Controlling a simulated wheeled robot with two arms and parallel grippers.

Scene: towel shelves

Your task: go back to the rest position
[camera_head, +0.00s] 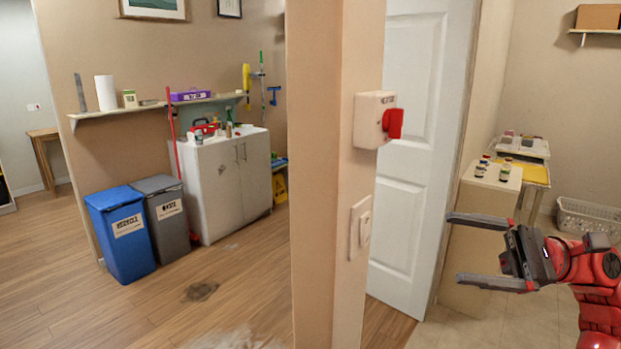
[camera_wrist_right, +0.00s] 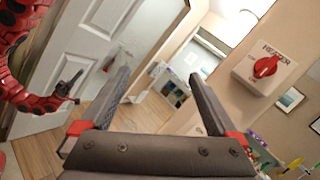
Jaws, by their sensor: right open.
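My right gripper (camera_head: 455,249) is at the right of the head view, its arm coming in from the right edge. Its two grey fingers are apart with nothing between them. In the right wrist view the open fingers (camera_wrist_right: 159,73) also show empty. The gripper is apart from the red heater knob (camera_head: 393,123), which is up and to its left on the wall end. My left gripper does not show in the head view. A red arm of mine with a small dark end part (camera_wrist_right: 65,88) shows at the left of the wrist view, too small to tell its jaws.
The wall end with a light switch (camera_head: 361,228) stands in the middle. A white door (camera_head: 408,200) is behind it. A cabinet (camera_head: 480,240) with small bottles is close behind the right gripper. A white basket (camera_head: 585,217) is at right. Blue (camera_head: 122,240) and grey bins stand left.

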